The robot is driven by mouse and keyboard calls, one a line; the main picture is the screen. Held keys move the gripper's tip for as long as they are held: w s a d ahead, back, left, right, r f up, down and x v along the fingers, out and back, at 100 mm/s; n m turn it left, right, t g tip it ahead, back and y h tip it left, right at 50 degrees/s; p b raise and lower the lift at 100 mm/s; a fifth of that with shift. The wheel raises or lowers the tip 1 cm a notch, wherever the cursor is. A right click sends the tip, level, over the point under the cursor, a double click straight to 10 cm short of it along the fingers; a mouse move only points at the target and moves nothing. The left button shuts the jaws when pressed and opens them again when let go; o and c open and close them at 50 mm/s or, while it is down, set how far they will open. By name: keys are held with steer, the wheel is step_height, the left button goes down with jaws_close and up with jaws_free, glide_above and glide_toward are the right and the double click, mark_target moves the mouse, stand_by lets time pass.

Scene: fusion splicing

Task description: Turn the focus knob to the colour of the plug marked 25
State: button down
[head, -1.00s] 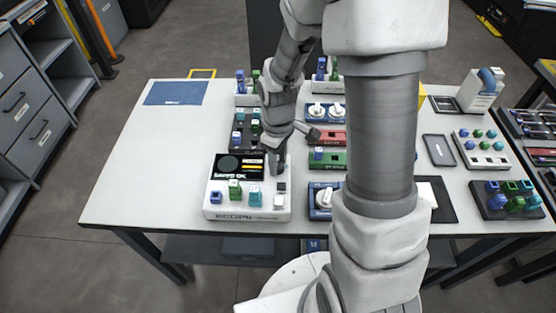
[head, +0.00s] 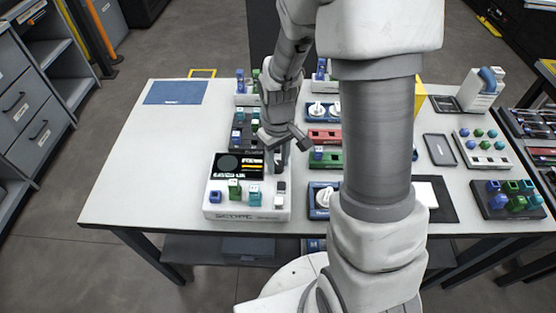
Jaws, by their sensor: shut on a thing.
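A white scope unit (head: 222,209) with a dark screen (head: 238,166) stands at the front left of the table. Blue (head: 215,197), green (head: 235,190) and teal (head: 255,196) plugs sit in a row on its front. Their marks are too small to read, so I cannot tell which is marked 25. My gripper (head: 280,168) points down at the unit's upper right, beside the screen. It is shut on what appears to be the focus knob, which the fingers mostly hide. The knob's pointer and colour marks cannot be made out.
A dark tray of plugs (head: 238,145) stands just behind the unit. Blue (head: 316,208), green (head: 325,163) and red (head: 322,135) modules stand to its right, partly behind my arm. The table's left side is clear around a blue mat (head: 175,92).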

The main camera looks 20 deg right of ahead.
mark_target(278, 164)
steer(key=m, duration=0.3)
steer(key=shift+m, duration=2.1)
steer(key=shift+c, duration=2.3)
jaws_free()
step_height(278, 164, up, 18)
steer(key=p, duration=0.3)
steer(key=shift+f, duration=0.25)
